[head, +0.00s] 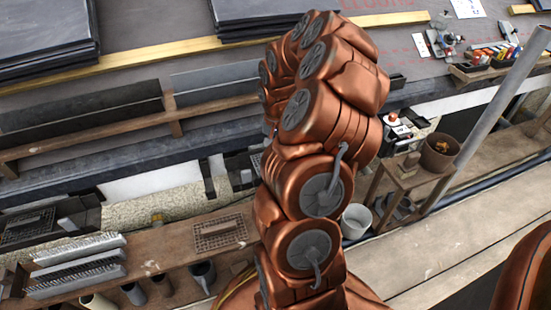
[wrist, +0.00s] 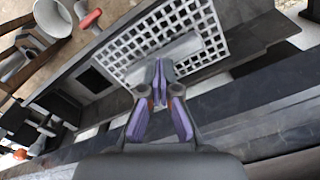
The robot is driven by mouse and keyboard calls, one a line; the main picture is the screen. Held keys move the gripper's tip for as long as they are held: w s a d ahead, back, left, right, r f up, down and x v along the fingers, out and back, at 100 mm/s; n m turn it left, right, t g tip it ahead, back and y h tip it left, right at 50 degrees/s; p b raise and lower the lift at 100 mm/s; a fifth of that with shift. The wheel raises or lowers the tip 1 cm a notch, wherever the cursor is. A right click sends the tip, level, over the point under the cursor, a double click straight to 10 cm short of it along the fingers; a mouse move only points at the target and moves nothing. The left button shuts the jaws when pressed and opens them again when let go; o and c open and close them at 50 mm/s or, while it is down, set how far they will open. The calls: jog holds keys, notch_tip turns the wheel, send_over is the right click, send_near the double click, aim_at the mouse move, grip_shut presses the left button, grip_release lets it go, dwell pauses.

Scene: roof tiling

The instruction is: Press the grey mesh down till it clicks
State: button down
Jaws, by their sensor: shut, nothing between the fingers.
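The grey mesh (wrist: 127,48) is a pale square grid with a flat plain grey strip across its middle, seen in the wrist view. It lies at a slant over a dark grey channel or box, and one side has a dark square opening (wrist: 96,80) close by. My gripper (wrist: 160,68) is shut and empty, with its purple fingers pointing at the strip. The fingertips overlap the strip in the picture; I cannot tell whether they touch it. Whether the mesh sits level is unclear. In the head view my arm hides the gripper and this mesh.
A brown plank shelf (head: 172,250) runs along the front with a rusty-looking grid (head: 220,233), metal strips (head: 78,270) and pipe pieces. A bucket (head: 440,152) and a white pail (head: 356,220) stand at right. Slate stacks (head: 45,38) lie on the roof behind.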

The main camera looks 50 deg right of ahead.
notch_tip(320, 180, up, 9)
jog(key=p, duration=0.3)
jog(key=shift+p, duration=0.35)
dwell(0.7)
dwell(0.5)
